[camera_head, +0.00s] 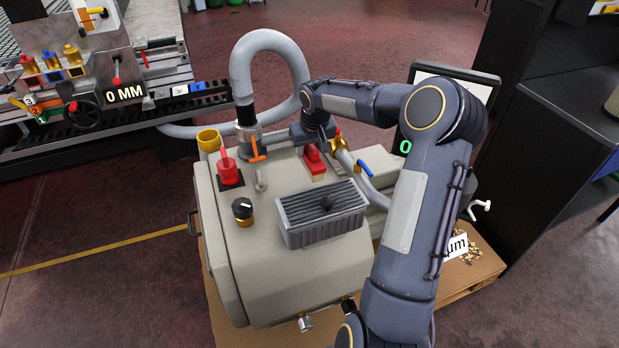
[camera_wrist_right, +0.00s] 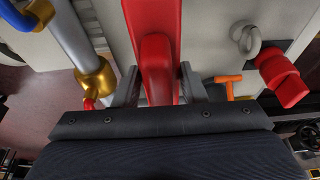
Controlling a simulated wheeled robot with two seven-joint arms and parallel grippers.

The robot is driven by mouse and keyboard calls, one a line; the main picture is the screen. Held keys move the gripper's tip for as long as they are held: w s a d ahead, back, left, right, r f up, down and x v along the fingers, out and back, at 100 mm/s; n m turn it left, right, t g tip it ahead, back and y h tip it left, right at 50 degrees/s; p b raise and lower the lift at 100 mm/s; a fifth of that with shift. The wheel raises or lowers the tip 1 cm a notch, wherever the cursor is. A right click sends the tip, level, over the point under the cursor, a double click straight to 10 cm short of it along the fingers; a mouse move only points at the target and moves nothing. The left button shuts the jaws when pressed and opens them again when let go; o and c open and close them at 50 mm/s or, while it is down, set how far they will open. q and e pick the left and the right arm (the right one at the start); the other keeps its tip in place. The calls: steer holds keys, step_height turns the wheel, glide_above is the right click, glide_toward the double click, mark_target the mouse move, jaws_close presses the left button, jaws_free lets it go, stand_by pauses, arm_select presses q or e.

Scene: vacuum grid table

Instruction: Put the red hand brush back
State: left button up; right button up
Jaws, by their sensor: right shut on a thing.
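The red hand brush (camera_head: 313,161) is at the back of the beige machine's top. Its red handle (camera_wrist_right: 153,25) fills the middle of the right wrist view. My right gripper (camera_wrist_right: 160,88) is shut on the handle, with one grey finger on each side. In the head view my right gripper (camera_head: 318,142) is at the far end of the brush, partly hidden by its own wrist. The brush's underside is hidden, so I cannot tell whether it touches the machine top. My left gripper is not in view.
The beige machine (camera_head: 290,270) carries a grey ribbed box (camera_head: 322,215), a red switch (camera_head: 229,168), a black knob (camera_head: 242,208) and a metal ring (camera_head: 260,181). A thick grey hose (camera_head: 268,42) arches behind. A blue-handled valve (camera_head: 364,168) is right of the brush. A screen stands at right.

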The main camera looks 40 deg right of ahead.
step_height(320, 180, down, 8)
steer(key=shift+r+b, duration=0.2)
steer(key=shift+b, duration=0.45)
steer(key=o, duration=1)
steer(key=shift+c, duration=0.2)
